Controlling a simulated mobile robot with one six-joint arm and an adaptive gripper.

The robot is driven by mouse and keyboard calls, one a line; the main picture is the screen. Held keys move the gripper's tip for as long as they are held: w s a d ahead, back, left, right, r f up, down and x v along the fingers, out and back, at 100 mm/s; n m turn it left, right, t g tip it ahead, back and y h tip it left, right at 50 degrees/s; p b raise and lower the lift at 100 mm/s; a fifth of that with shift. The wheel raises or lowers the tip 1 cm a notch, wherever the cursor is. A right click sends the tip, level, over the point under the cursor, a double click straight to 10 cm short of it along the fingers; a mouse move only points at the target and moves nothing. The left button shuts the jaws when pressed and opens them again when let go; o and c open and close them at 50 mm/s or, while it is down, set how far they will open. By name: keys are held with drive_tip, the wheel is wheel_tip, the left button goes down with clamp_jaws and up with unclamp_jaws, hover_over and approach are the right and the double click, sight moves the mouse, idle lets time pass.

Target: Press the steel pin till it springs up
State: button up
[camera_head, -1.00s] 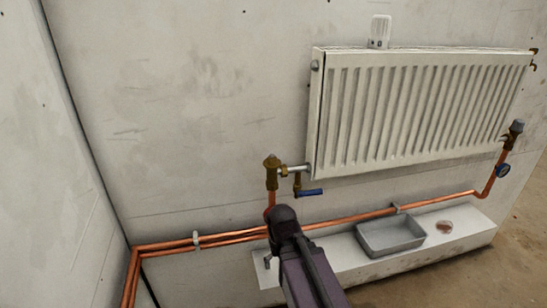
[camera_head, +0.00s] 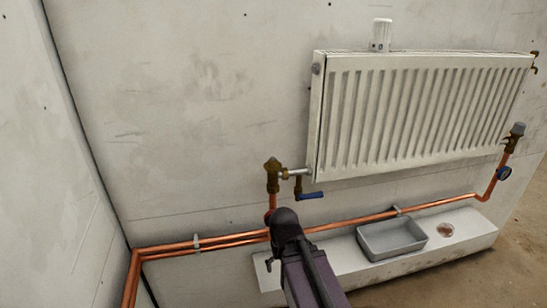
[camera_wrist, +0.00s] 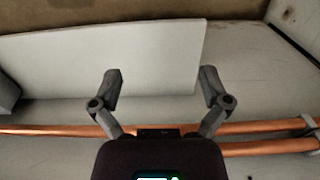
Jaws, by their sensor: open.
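A brass valve (camera_head: 273,172) stands on the copper pipe at the radiator's lower left corner. The steel pin is too small to make out; I cannot tell whether it is up or down. My gripper's fingers are spread apart and empty in the wrist view (camera_wrist: 160,86), over a pale ledge and copper pipes. In the head view my dark arm reaches up from the bottom, with its wrist below the brass valve; most of the gripper is hidden behind it. The valve does not show in the wrist view.
A white radiator (camera_head: 420,110) hangs on the wall, with a white thermostatic head (camera_head: 381,34) on top. A blue-handled tap (camera_head: 311,195) sits beside the brass valve. Copper pipes (camera_head: 350,221) run above a ledge (camera_head: 465,236) bearing a grey tray (camera_head: 372,250).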

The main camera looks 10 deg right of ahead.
clamp_jaws()
idle(1.4)
